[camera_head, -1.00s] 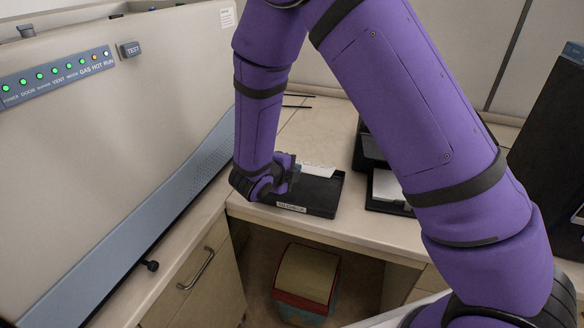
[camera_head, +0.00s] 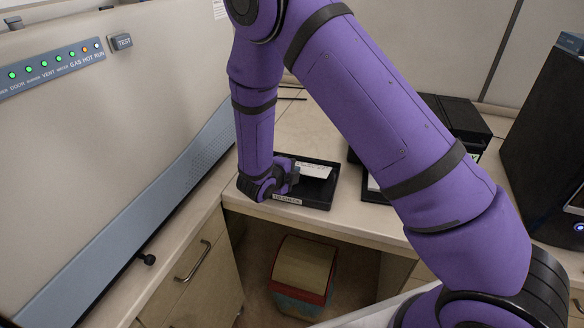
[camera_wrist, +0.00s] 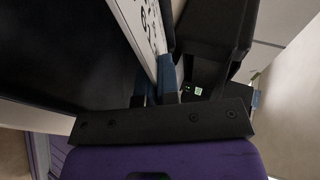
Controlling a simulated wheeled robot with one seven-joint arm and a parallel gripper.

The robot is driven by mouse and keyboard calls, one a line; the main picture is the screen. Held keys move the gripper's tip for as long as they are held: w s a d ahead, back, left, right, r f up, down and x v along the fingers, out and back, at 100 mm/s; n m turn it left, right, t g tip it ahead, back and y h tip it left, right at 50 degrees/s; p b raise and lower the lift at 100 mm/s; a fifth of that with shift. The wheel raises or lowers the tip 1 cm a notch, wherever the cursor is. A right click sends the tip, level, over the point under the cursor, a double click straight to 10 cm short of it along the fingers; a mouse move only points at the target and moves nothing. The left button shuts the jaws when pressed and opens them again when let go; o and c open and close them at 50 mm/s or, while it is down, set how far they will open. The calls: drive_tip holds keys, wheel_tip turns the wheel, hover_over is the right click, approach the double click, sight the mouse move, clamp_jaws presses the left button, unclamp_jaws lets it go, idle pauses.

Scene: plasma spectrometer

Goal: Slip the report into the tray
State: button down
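The black tray (camera_head: 322,202) with a white front label lies on the counter near its front edge, left of centre in the head view. The report (camera_head: 314,170) is a white sheet over the tray's inside; whether it touches the tray floor is unclear. My gripper (camera_head: 292,177) is at the tray's left side. In the wrist view the blue fingertips (camera_wrist: 160,82) close on the lower end of the report (camera_wrist: 143,28), which shows dark print. The tray's dark inside (camera_wrist: 55,50) fills the left of that view.
The spectrometer (camera_head: 100,140) with its status lights stands close on the left. A black device (camera_head: 462,118) and another dark tray are partly behind my arm. A black computer tower (camera_head: 545,135) stands at right. A bin (camera_head: 303,272) sits under the counter.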

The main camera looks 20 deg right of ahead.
drive_tip(key=shift+f, duration=0.2)
drive_tip(key=c, duration=1.3)
unclamp_jaws()
drive_tip(key=v, duration=1)
drive_tip(key=shift+s+a+r, duration=0.2)
drive_tip(key=shift+s, duration=0.05)
